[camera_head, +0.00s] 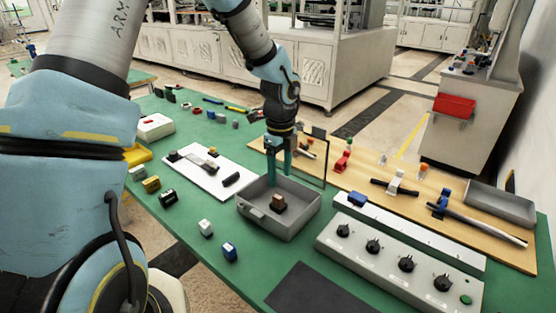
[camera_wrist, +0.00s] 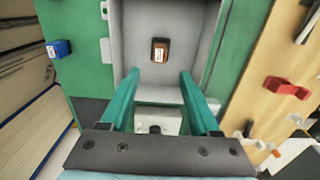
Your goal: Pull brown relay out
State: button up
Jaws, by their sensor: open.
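The brown relay (camera_head: 279,201) is a small block inside the grey tray (camera_head: 254,224). In the head view it sits on a dark base on the tray floor; whether it is plugged into that base I cannot tell. The relay also shows in the wrist view (camera_wrist: 160,50), with a pale label on its face, ahead of the fingertips and roughly centred between them. My gripper (camera_head: 280,178) is above the back left part of the tray, with its teal fingers pointing down. In the wrist view my gripper (camera_wrist: 160,75) is open, with nothing between the fingers.
The tray walls surround the relay. A white board (camera_head: 204,186) with small parts lies left of the tray. A thin dark upright frame (camera_head: 325,160) stands close behind it. A control box with black knobs (camera_head: 390,262) is at the right. Loose blocks lie on the green table.

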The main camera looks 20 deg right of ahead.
aim_at(280, 197)
notch_tip(280, 197, down, 8)
jog(key=shift+r+p, duration=0.1)
jog(key=shift+p, duration=0.6)
jog(key=shift+c, duration=0.4)
grip_shut()
dwell(0.5)
